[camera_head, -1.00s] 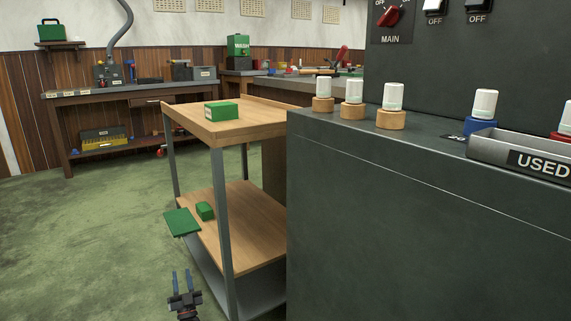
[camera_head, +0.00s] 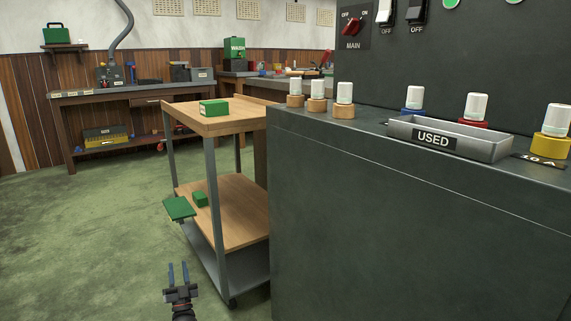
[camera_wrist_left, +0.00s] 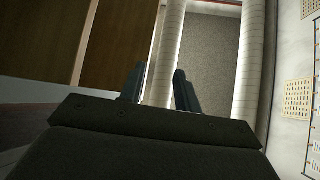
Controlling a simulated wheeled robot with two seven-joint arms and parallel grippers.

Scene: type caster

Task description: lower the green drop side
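A green panel (camera_head: 179,208) sticks out at the left edge of the wooden cart's lower shelf (camera_head: 238,215) in the head view. It looks nearly flat, and I cannot tell how it is attached. My left gripper (camera_head: 178,270) points up in front of the cart, below the panel in the picture and apart from it. Its two fingers are spread with nothing between them. The fingers also show apart in the left wrist view (camera_wrist_left: 158,88), where no green panel is seen. My right gripper is not in view.
Green boxes sit on the cart's top (camera_head: 214,107) and lower shelf (camera_head: 200,199). A large dark cabinet (camera_head: 400,220) with fuses and a "USED" tray (camera_head: 490,147) blocks the right. Green floor (camera_head: 80,230) is free at left. A workbench (camera_head: 130,95) stands behind.

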